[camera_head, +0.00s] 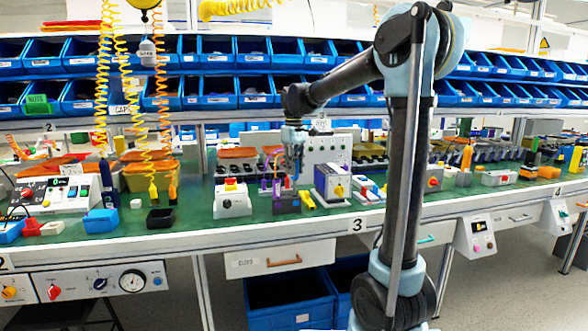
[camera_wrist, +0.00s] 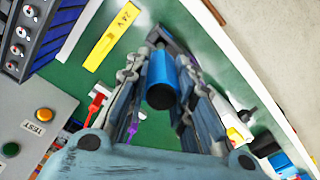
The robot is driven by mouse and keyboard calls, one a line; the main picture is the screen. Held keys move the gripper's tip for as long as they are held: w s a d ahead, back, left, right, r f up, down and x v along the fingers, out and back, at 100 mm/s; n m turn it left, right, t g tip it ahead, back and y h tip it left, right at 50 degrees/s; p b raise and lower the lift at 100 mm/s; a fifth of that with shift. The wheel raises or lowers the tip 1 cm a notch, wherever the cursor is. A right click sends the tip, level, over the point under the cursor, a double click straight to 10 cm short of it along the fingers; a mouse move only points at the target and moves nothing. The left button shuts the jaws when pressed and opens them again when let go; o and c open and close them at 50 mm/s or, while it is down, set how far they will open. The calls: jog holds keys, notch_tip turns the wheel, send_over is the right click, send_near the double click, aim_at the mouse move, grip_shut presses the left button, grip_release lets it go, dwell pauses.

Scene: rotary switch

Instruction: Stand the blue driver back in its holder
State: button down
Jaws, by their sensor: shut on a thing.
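My gripper (camera_head: 294,172) points down over the green bench top. In the wrist view my gripper (camera_wrist: 160,82) has its two fingers shut on the blue driver (camera_wrist: 162,72), one on each side of its handle. The handle's black end faces the camera. A small dark block (camera_head: 286,204), which looks like the holder, stands on the bench just below my gripper in the head view. A dark grey frame shows beyond the handle in the wrist view. The driver's lower end is hidden, so I cannot tell whether it is inside the holder.
A yellow piece (camera_head: 307,200) lies right of the dark block. The bench's white front edge (camera_head: 270,244) is close. Blue bins line the back.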

jog(key=shift+f, duration=3.45)
jog(key=c, duration=1.3)
grip_release()
notch_tip(320, 180, up, 12)
jog(key=shift+f, duration=0.1)
jog(key=s+d+f+m+t, duration=0.15)
jog(key=s+d+f, duration=0.25)
jog(key=s+d, duration=0.45)
jog(key=s+d+f+m, duration=0.3)
jog(key=s+d+f, duration=0.1)
jog(key=s+d, duration=0.4)
jog(key=s+d+f+m, duration=0.2)
jog(key=s+d+f, duration=0.1)
jog(key=s+f, duration=0.4)
jog(key=s+d+f+m, duration=0.2)
jog(key=s+d+f, duration=0.1)
jog(key=s+f, duration=0.5)
jog(key=shift+s+f+t, duration=0.3)
jog(key=shift+f+t, duration=0.05)
jog(key=shift+f, duration=0.5)
